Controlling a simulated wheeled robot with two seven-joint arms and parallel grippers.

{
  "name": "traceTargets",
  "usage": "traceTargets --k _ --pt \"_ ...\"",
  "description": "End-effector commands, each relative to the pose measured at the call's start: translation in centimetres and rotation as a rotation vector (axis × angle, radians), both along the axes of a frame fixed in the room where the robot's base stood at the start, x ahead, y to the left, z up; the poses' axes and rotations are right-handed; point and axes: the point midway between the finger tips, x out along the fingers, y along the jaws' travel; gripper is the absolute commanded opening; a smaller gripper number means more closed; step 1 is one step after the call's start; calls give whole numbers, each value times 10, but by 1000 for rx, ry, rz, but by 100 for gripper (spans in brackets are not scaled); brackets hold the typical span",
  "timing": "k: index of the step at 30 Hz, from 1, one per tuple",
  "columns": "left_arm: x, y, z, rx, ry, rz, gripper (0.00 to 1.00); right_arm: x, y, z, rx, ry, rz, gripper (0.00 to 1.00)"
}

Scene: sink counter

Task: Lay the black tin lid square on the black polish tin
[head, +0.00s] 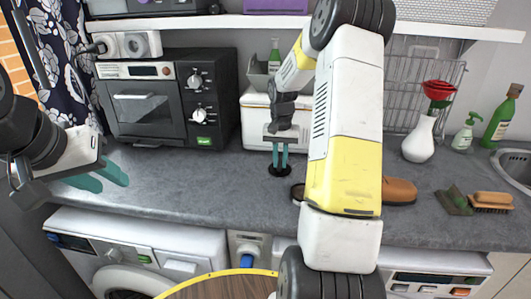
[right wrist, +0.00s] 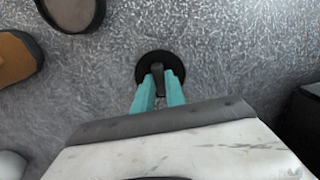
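In the right wrist view the lid (right wrist: 153,67) lies under my right gripper (right wrist: 160,80). The teal fingers are close together, one on each side of the knob, and look shut on it. Whether the lid touches the counter is unclear. The open black polish tin (head: 298,192) stands apart, partly hidden by my forearm; it also shows at the top left of the wrist view (right wrist: 72,14). My left gripper (head: 108,181) is open and empty at the left.
A brown shoe (head: 399,190) is right of my forearm. A toaster oven (head: 155,102) and a white bin (head: 258,120) stand behind. The counter left of the lid is clear.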

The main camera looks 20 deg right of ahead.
Motion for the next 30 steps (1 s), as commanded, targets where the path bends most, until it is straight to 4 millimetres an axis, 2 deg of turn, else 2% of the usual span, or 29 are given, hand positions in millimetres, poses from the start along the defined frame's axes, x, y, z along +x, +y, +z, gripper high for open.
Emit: traceTargets --k 1,3,15,24,30 --pt "0 0 0 0 0 0 36 0 0 0 0 0 0 25" --pt "0 0 0 0 0 0 36 0 0 0 0 0 0 37" --pt "0 0 0 0 0 0 36 0 0 1 1 0 -1 37" --pt "0 0 0 0 0 0 36 2 -2 53 -1 -3 -1 37" --pt "0 0 0 0 0 0 36 1 -1 76 -1 -2 1 37"
